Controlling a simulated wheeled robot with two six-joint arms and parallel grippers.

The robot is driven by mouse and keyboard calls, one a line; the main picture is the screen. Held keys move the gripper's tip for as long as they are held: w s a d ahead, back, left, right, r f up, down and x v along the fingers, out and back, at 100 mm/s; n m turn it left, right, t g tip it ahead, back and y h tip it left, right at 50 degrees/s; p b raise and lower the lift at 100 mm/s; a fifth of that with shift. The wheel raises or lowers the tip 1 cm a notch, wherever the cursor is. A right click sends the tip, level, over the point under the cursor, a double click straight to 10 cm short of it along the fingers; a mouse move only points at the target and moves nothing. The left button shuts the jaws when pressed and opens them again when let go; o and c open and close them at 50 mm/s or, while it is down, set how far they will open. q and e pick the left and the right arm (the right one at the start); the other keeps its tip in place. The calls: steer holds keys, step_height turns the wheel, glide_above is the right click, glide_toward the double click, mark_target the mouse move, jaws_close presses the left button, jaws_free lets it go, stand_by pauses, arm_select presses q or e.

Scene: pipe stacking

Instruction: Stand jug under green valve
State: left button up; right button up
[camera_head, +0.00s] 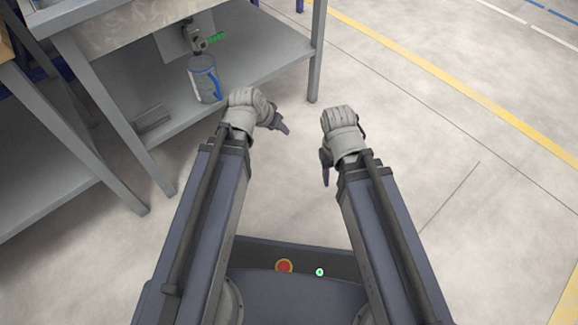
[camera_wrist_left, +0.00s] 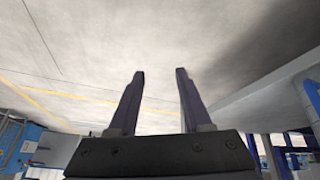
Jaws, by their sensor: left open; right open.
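The jug (camera_head: 203,82), grey with a blue handle, stands upright on the lower shelf of the grey workbench in the head view. The green valve handle (camera_head: 217,37) is on a grey tap (camera_head: 194,40) above the jug, mounted on a grey plate. The jug appears below the tap; exact alignment is hard to tell. My left gripper (camera_head: 283,128) is open and empty, in front of the shelf, right of the jug and apart from it. Its two fingers also show in the left wrist view (camera_wrist_left: 160,95) with nothing between them. My right gripper (camera_head: 325,178) is open and empty, further right.
The bench's grey legs (camera_head: 316,60) stand at the shelf's corners. A small grey object (camera_head: 152,118) lies on the shelf's left part. Another grey bench (camera_head: 45,165) is at the left. The floor (camera_head: 440,130) to the right is clear, with a yellow line.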

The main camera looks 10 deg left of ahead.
arm_select(q)
steer(key=s+d+f+g+y, duration=0.1)
steer(key=s+d+g+y, duration=0.1)
steer(key=s, duration=0.4)
steer(key=s+d+f+g+y, duration=0.1)
steer(key=s+d+g, duration=0.2)
steer(key=s, duration=0.3)
steer(key=shift+s+d+f+m+y, duration=0.3)
steer(key=shift+s+d+y, duration=0.1)
steer(key=shift+d, duration=0.1)
